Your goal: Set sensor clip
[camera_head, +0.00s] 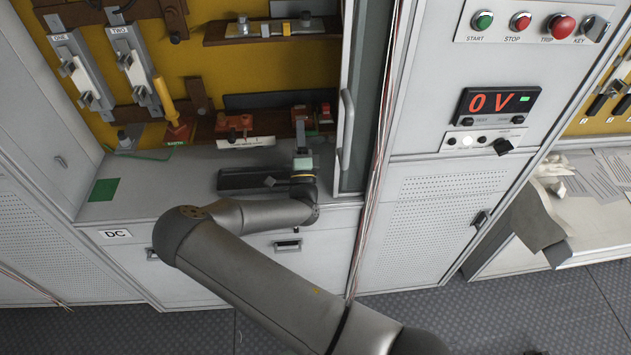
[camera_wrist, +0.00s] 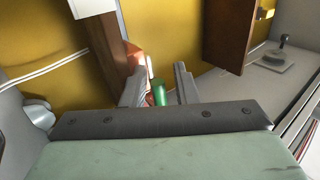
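My gripper (camera_head: 301,138) reaches into the open DC cabinet, near the back of its bench. In the wrist view my gripper (camera_wrist: 160,78) has its two fingers apart. A small green cylindrical part (camera_wrist: 160,94) shows between them with a gap on each side, and a reddish-orange part (camera_wrist: 147,76) lies just beyond the left finger. I cannot tell whether these belong to the sensor clip. In the head view a red part with green (camera_head: 325,114) sits just right of my gripper, and a red clamp-like part (camera_head: 234,122) stands to its left.
The glass door frame (camera_head: 347,120) stands close on the right of my arm. A dark flat block (camera_head: 238,180) lies on the bench. A yellow-handled tool (camera_head: 166,98) stands at the left by the EARTH label.

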